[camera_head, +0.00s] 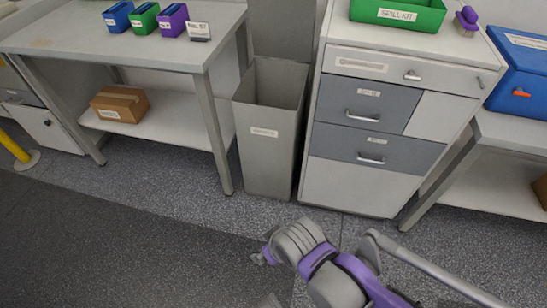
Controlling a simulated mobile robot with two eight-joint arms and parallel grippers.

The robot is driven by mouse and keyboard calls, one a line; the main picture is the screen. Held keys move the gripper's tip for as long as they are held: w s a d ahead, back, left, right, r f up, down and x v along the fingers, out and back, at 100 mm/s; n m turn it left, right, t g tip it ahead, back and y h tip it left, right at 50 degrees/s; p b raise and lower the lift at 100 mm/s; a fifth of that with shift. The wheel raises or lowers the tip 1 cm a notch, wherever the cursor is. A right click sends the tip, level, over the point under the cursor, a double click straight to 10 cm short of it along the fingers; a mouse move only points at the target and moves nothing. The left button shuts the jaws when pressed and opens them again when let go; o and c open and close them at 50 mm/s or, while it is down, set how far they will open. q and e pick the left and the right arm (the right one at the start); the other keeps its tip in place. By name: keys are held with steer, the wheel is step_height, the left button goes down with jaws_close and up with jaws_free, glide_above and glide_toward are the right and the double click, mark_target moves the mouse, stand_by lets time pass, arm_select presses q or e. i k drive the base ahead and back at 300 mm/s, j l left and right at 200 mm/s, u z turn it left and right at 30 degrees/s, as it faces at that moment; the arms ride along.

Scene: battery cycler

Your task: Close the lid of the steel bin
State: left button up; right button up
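The steel bin (264,150) is a tall grey bin with a label on its front. It stands on the floor between a table and a drawer cabinet, and its top is open. The bin lid (282,28) is a grey panel standing upright at the bin's back edge; its top is cut off by the frame. My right gripper (264,257) is at the lower middle, over the floor in front of the bin and apart from it. Its fingers are small and partly hidden by my wrist, so its opening is unclear. My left gripper is not in view.
The drawer cabinet (370,180) stands close on the bin's right, with a green spill kit tray (400,16) on top. The table (60,37) on the left holds blue, green and purple bins. A cardboard box (120,103) sits on its shelf. Floor in front is clear.

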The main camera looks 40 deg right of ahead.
mark_target(281, 29)
steer(key=k+z, duration=0.1)
steer(key=z, duration=1.1)
steer(key=i+j, duration=0.15)
steer(key=i, duration=0.3)
steer(key=i+j, duration=0.15)
steer(key=i, duration=0.3)
steer(key=i+j, duration=0.15)
steer(key=i, duration=0.3)
steer(key=i+j, duration=0.15)
steer(key=i, duration=0.35)
